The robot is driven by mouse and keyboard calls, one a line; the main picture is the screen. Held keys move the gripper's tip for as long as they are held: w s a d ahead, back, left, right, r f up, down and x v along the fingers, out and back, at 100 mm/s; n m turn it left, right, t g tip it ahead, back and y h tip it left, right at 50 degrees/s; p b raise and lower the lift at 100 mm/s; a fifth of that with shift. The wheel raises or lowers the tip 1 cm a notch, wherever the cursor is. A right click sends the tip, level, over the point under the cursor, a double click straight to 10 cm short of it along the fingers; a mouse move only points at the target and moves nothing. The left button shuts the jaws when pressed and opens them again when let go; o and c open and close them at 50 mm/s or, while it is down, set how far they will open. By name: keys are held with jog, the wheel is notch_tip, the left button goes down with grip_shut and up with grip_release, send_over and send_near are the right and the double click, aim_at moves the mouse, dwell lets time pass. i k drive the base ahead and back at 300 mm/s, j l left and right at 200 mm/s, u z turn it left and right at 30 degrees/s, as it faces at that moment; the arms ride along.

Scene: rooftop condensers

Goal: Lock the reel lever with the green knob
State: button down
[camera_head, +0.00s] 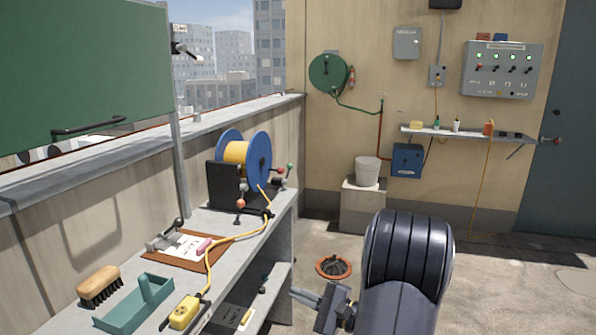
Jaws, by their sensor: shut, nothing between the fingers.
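The cable reel (259,160) has blue flanges and yellow cord and sits in a black stand on the grey bench at the left. A small green knob (290,166) shows at the reel's right side, on a short lever. A red knob (281,171) is close beside it, and another red knob (241,203) is at the stand's front. The levers are too small to tell whether any is locked. My gripper (299,294) is low, right of the bench, apart from the reel and below the knobs. Its fingers are shut and empty.
The bench (228,222) holds a yellow socket block (184,312), a teal tray (130,314), a brush (99,286) and a brown mat (160,256). Yellow cord runs along its right edge. A lower shelf (262,292) is near my gripper. An orange-rimmed drain (333,267) lies beyond.

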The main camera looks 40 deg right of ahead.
aim_at(289, 166)
jog(key=i+l, duration=0.2)
jog(key=l, duration=0.25)
jog(key=i+l+u, duration=0.15)
jog(key=l, duration=0.3)
jog(key=i+l, duration=0.25)
jog(key=l, duration=0.2)
jog(key=i+l+u, duration=0.1)
jog(key=l, duration=0.35)
jog(key=i+l+u, duration=0.1)
jog(key=i+l, duration=0.15)
jog(key=l, duration=0.25)
jog(key=i+l, duration=0.15)
jog(key=l, duration=0.35)
jog(key=i+l+u, duration=0.1)
jog(key=l, duration=0.35)
jog(key=i+l+u, duration=0.1)
jog(key=l, duration=0.4)
jog(key=i, duration=0.1)
